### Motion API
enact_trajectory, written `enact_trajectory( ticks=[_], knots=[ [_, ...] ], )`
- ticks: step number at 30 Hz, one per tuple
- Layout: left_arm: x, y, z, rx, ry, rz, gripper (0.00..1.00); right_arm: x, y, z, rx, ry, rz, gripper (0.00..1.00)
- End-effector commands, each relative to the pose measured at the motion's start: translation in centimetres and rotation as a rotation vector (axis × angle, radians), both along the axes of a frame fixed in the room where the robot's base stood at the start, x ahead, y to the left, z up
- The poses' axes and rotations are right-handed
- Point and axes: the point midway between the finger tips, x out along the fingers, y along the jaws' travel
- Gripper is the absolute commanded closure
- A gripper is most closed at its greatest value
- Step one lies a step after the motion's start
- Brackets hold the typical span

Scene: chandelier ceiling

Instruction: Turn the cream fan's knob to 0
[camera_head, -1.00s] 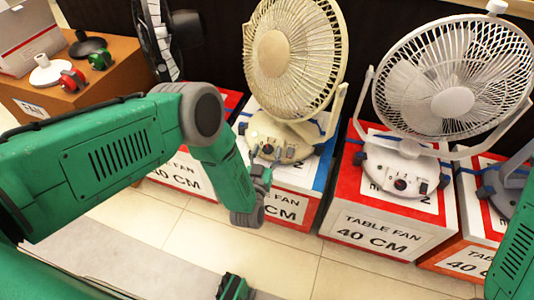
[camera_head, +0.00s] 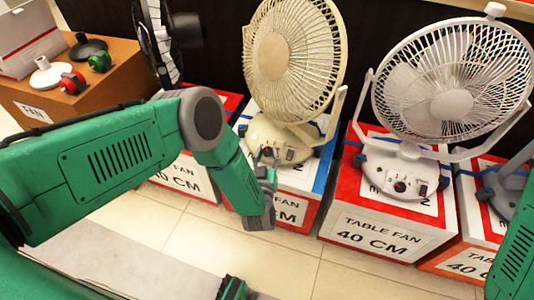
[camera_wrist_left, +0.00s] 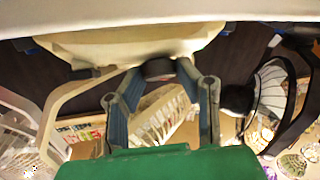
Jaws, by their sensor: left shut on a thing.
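The cream fan (camera_head: 292,60) stands on a box marked as a table fan, and its base (camera_head: 262,128) faces me. My left gripper (camera_head: 266,158) is at the front of this base and covers much of its control panel in the head view. In the left wrist view the cream base (camera_wrist_left: 130,48) is at the top. There the dark round knob (camera_wrist_left: 158,68) sits between the two fingertips of my left gripper (camera_wrist_left: 160,78), which is shut on it. The knob's pointer and the 0 mark cannot be read. My right gripper is not in view.
A white fan (camera_head: 450,95) on its box (camera_head: 380,232) stands to the right. A black fan (camera_head: 160,45) is to the left. A brown box (camera_head: 100,80) with small items is at the far left. The tiled floor (camera_head: 300,262) in front is clear.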

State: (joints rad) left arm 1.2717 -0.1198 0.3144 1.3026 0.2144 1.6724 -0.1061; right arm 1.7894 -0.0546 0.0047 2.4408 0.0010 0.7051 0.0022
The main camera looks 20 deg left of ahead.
Motion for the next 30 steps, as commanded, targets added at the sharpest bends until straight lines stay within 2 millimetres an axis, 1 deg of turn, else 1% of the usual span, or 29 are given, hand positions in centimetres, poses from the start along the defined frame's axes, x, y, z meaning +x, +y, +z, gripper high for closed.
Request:
enact_trajectory(
  ticks=[15,21,30],
  knots=[
    [0.02,-0.34,0.03,-0.285,0.012,0.314,1.0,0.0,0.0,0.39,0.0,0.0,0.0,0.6],
    [0.05,-0.38,0.04,-0.356,0.015,0.396,1.0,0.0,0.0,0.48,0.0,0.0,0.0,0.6],
    [0.05,-0.43,0.02,-0.406,0.018,0.45,1.0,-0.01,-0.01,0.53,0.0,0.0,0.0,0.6]
  ],
)
